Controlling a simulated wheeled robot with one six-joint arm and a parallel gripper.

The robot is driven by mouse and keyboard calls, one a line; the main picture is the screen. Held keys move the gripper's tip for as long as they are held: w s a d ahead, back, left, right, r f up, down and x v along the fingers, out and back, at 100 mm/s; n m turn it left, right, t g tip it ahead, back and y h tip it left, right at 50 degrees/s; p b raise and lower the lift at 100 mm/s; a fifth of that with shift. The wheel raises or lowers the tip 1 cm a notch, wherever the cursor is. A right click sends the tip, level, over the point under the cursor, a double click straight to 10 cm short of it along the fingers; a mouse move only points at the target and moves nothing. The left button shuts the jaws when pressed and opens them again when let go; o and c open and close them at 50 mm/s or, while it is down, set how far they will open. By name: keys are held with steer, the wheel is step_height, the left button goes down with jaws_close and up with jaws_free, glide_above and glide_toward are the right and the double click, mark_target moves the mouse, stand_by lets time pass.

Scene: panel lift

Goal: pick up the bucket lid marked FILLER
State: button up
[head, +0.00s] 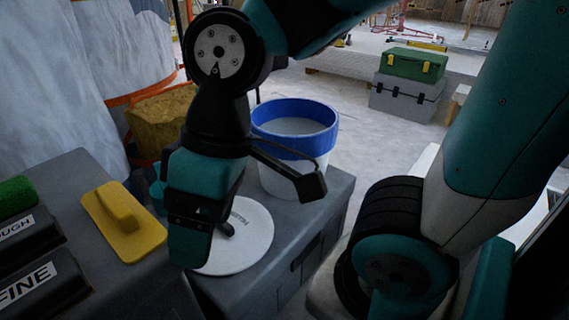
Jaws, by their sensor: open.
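The round white lid (246,245) lies flat on a grey box beside the bucket. My gripper (224,228) is above the lid's left part in this view, with a dark finger showing against the white. It is open, with nothing seen between its fingers. My wrist hides the lid's left side, and I cannot tell how high the fingers are above it. The white bucket (290,176) with a blue rim band stands behind the lid.
A yellow float (124,222) lies on the grey surface at left, near black holders marked FINE (38,285) and ROUGH (22,233). A green case (413,64) sits on a grey case (405,97) at the back right. Floor between is clear.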

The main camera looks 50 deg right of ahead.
steer(key=o, duration=0.3)
steer(key=shift+o, duration=0.5)
steer(key=w+d+f+m+h+p, duration=0.1)
steer(key=w+d+m, duration=0.3)
steer(key=w+m, duration=0.5)
steer(key=shift+w+f+m+p, duration=0.45)
steer(key=shift+w+f, duration=0.3)
steer(key=shift+w, duration=0.35)
steer(key=m+h+p, duration=0.2)
steer(key=m, duration=0.8)
glide_above(241, 242)
steer(key=w+a, duration=0.4)
step_height(241, 242, down, 7)
steer(key=w+d+f+m+h, duration=0.1)
steer(key=w+d+f+m, duration=0.1)
steer(key=d+f+m, duration=0.25)
step_height(241, 242, down, 11)
steer(key=b, duration=0.6)
steer(key=shift+w+a+r, duration=0.1)
steer(key=shift+a+r, duration=0.05)
steer(key=f+b, duration=0.1)
steer(key=f, duration=0.1)
steer(key=f+b, duration=0.4)
steer(key=shift+w+a, duration=0.1)
steer(key=shift+a, duration=0.15)
steer(key=shift+r, duration=0.15)
